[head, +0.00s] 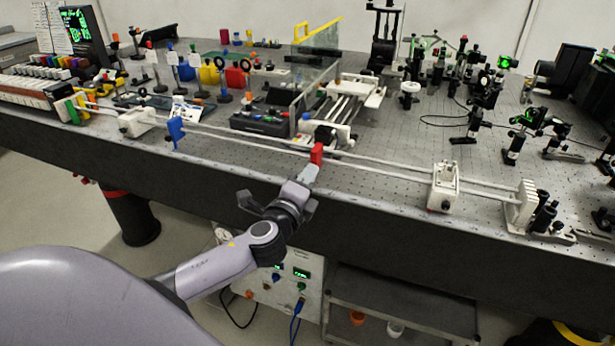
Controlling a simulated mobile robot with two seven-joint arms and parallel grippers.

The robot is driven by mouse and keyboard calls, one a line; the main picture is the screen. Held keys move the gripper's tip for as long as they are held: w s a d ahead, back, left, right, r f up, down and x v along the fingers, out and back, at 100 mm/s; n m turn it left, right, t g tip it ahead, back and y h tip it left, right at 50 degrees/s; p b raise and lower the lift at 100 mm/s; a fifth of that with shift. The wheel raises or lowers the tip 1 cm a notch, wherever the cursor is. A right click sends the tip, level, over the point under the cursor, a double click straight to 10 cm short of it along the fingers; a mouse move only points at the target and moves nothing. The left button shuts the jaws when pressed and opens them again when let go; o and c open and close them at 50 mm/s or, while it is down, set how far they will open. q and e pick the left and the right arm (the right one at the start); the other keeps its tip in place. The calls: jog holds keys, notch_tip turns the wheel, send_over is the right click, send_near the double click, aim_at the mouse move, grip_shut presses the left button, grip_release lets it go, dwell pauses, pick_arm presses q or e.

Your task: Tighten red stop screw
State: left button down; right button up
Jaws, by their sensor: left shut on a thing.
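The red stop (316,153) is a small upright red block on the front of the long white rail (385,173), near the middle of the bench's front edge. My left gripper (308,174) reaches up from below and in front, with its tips just under and against the red stop. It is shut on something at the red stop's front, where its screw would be. The screw itself is hidden by the fingers, so its turn cannot be seen. My right gripper is not in view.
A blue stop (175,133) stands farther left on the rail, and a white carriage (445,187) sits to the right. A clear panel (312,90) and a white stage (355,88) stand behind the red stop. Optics crowd the bench's back. The floor in front is open.

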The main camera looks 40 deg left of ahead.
pick_arm(q)
jog(key=c, duration=1.1)
grip_release()
jog(key=shift+s, duration=0.1)
jog(key=shift+b+v, duration=0.4)
jog(key=shift+v, duration=3.1)
jog(key=s+d+f+n+g+h, duration=0.2)
jog(key=s+d+f+n, duration=0.2)
jog(key=f, duration=0.3)
jog(key=s+d+f+n+g+h, duration=0.2)
jog(key=s+d+f+n, duration=0.2)
jog(key=s+f+n, duration=0.3)
jog(key=s+d+f+n+g+h, duration=0.2)
jog(key=s+d+f+n, duration=0.2)
jog(key=f, duration=0.5)
jog(key=shift+s+n+g+h, duration=0.35)
jog(key=shift+s+n, duration=0.45)
jog(key=shift+s, duration=0.45)
